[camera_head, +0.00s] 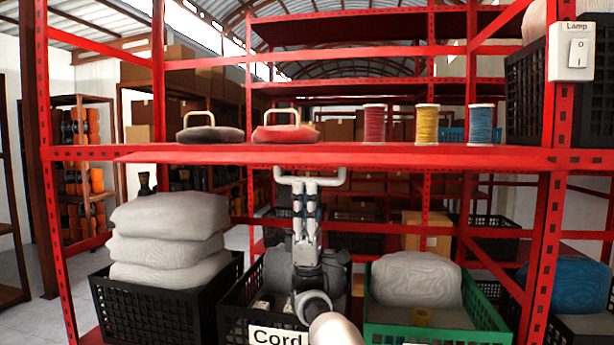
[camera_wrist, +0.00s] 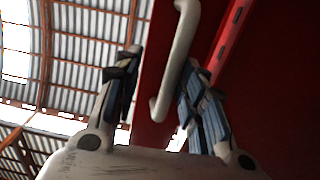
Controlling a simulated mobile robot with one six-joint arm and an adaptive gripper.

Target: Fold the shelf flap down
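The red shelf flap (camera_head: 420,158) lies roughly level along the front of the middle shelf. A white bar handle (camera_head: 335,181) hangs under its front edge near the middle. My gripper (camera_head: 304,182) points up at the handle from below, its fingertips at the bar's height. In the wrist view my gripper (camera_wrist: 163,85) has its two fingers apart, with the handle (camera_wrist: 181,45) showing between them and the red underside of the flap (camera_wrist: 280,85) beyond. I cannot tell whether a finger touches the handle.
A grey pad (camera_head: 210,134), a red pad (camera_head: 285,134) and red (camera_head: 374,124), yellow (camera_head: 427,125) and blue (camera_head: 481,125) spools stand on the shelf. Below are a black crate with sacks (camera_head: 165,300), a crate labelled Cord (camera_head: 278,338) and a green crate (camera_head: 490,320). A lamp switch (camera_head: 577,52) is on the right post.

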